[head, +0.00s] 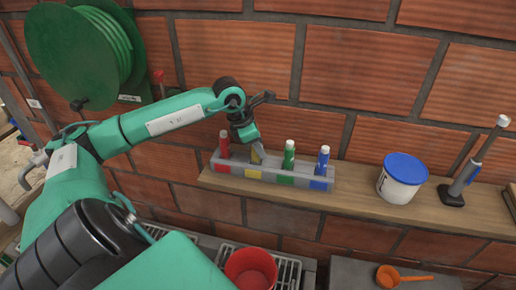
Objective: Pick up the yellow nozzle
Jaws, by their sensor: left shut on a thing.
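A grey rack (305,178) with red, yellow, green and blue marked slots stands on the wooden shelf. My left gripper (257,150) points down at the yellow-marked slot and is shut on the yellow nozzle (257,157). Only a small part of the nozzle shows below the fingers, at the rack's top, and I cannot tell whether it is clear of its slot. A red nozzle (224,145), a green nozzle (289,156) and a blue nozzle (322,161) stand upright in the rack. My right gripper is not in view.
A white tub with a blue lid (405,168) and an upright grey tool on a black base (475,165) stand further right on the shelf (355,190). A green hose reel (85,50) hangs at upper left. Below are a red bucket (250,268) and an orange scoop (388,277).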

